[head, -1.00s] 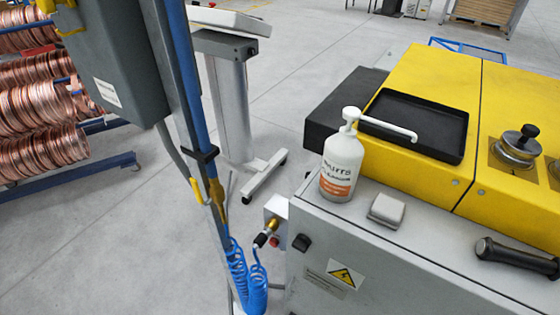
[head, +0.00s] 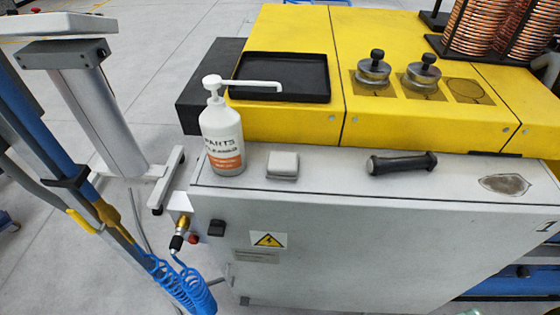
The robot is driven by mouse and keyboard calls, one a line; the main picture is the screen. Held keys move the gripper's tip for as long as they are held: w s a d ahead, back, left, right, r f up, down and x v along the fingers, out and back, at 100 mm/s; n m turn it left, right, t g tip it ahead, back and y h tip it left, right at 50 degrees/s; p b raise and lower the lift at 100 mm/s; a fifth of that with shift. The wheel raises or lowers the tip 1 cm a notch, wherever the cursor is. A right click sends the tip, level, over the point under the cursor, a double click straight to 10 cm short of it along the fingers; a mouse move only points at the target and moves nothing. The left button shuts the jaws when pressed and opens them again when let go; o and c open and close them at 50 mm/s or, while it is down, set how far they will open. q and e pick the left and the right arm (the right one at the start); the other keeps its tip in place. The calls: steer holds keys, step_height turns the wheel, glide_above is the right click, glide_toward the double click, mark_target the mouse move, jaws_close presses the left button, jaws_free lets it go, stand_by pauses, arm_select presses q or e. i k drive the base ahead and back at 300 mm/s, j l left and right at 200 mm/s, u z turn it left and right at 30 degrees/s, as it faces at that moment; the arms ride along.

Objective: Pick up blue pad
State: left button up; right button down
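I see no pad that is clearly blue. A small light grey block (head: 283,165), shaped like a pad, lies flat on the grey cabinet top (head: 330,190). It sits between a white pump bottle (head: 222,135) with an orange label and a black handle (head: 402,163). Neither of my grippers shows in the head view.
A yellow machine housing (head: 400,125) rises behind the cabinet, with a black tray (head: 280,72) and metal knobs (head: 373,70) on it. Copper coils (head: 475,30) stand at the back right. A dark stain (head: 505,184) marks the cabinet top. A blue coiled hose (head: 180,285) hangs at the left.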

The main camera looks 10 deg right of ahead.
mark_target(281, 166)
steer(key=z, duration=1.6)
steer(key=k+l+u, duration=0.25)
steer(key=l, duration=0.3)
steer(key=k+l+u, duration=0.3)
steer(key=k+l, duration=0.15)
